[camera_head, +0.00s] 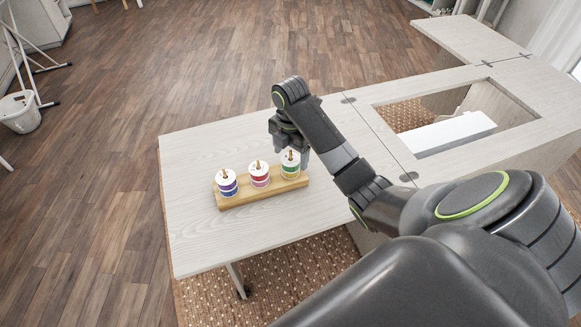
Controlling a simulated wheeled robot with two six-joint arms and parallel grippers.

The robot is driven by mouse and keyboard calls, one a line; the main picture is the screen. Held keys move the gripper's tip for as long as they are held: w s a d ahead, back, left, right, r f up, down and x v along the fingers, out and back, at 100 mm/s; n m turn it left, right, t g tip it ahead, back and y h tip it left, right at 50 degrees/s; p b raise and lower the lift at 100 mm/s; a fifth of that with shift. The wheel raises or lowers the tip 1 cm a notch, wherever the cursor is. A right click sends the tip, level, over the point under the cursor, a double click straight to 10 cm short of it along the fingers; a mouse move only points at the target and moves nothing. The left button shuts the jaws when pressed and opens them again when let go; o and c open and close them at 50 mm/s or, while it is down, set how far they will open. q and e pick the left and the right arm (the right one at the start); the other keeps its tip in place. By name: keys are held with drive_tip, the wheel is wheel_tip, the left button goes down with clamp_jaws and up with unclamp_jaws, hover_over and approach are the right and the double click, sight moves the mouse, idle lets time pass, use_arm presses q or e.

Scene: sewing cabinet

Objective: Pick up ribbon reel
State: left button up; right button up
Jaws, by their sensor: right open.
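Three ribbon reels stand upright in a row on a wooden holder (243,198) on the cabinet's left leaf. The blue and purple reel (228,186) is at the left, the red and pink reel (259,175) in the middle, and the green and yellow reel (290,165) at the right. Brown peg tips show at their tops. My right gripper (291,154) is open and points down at the green and yellow reel, at its top. Its fingers partly hide that reel, and I cannot tell whether they touch it. My left gripper is not in view.
The pale wood leaf (205,226) is clear around the holder. To the right, the cabinet top has a rectangular opening with a white block (448,134) inside. A white bucket (19,112) and a rack stand on the floor at the far left.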

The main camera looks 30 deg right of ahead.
wheel_tip(320, 180, down, 2)
drive_tip(key=shift+f+b, duration=0.1)
drive_tip(key=shift+b, duration=0.2)
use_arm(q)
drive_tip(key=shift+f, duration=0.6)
use_arm(e)
drive_tip(key=shift+c, duration=0.4)
drive_tip(key=c, duration=1)
drive_tip(key=shift+o, duration=0.2)
drive_tip(key=shift+r, duration=0.2)
use_arm(q)
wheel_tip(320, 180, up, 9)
drive_tip(key=p, duration=0.9)
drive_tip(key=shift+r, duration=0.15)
use_arm(e)
wheel_tip(320, 180, up, 10)
